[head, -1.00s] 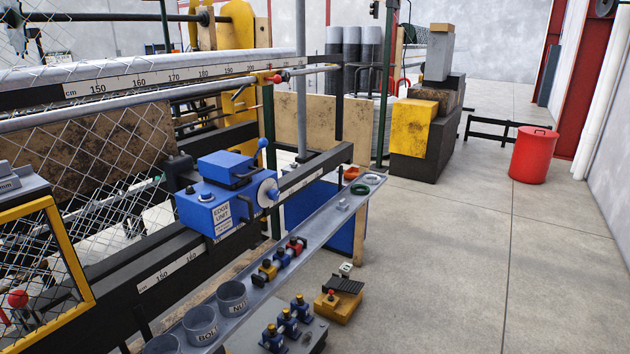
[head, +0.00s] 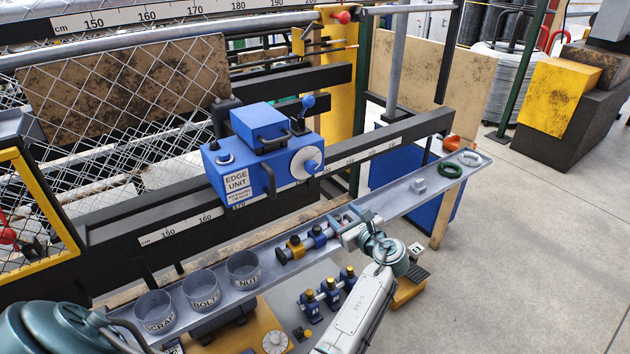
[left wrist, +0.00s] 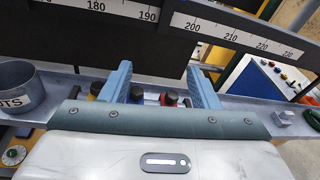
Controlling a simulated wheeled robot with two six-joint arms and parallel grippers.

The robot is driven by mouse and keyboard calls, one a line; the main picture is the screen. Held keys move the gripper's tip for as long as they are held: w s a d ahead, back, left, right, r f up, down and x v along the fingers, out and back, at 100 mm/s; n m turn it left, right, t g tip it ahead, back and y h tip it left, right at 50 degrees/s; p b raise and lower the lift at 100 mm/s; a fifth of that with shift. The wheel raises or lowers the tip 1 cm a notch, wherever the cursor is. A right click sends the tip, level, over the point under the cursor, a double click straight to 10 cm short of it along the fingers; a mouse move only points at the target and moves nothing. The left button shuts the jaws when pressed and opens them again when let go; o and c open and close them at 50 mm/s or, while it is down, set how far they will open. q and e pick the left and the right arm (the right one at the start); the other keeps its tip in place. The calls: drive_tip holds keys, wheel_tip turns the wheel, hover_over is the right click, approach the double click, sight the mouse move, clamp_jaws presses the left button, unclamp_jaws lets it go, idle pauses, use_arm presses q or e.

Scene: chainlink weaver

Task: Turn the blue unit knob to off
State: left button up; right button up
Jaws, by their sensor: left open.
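The blue edge unit (head: 238,186) sits on the dark rail in the middle of the head view. A lever with a blue ball (head: 307,102) stands above the dial. I cannot read any off mark. My left gripper (head: 344,216) is open and empty, below and right of the unit, over the grey shelf and apart from the unit. Its two blue fingers show in the left wrist view (left wrist: 160,82). My right gripper is not in view.
The long grey shelf (head: 400,205) holds cups (head: 243,270), small coloured clamps (head: 294,247) and a green ring (head: 452,170). Wire mesh (head: 120,130) and long rails lie behind. The floor at right (head: 540,260) is clear.

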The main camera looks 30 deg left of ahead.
sight(315, 170)
use_arm(q)
wheel_tip(315, 170, up, 10)
drive_tip(key=s+a+g+y, duration=0.1)
drive_tip(key=s+g+y, duration=0.1)
drive_tip(key=y, duration=0.1)
drive_tip(key=p+x, duration=0.3)
drive_tip(key=x, duration=0.6)
drive_tip(key=shift+w+a+p, duration=0.2)
drive_tip(key=shift+w+p, duration=0.1)
drive_tip(key=shift+p, duration=0.1)
drive_tip(key=shift+w+a+f, duration=0.15)
drive_tip(key=shift+w+a, duration=0.1)
drive_tip(key=shift+a, duration=0.3)
drive_tip(key=shift+c, duration=0.8)
drive_tip(key=c, duration=0.8)
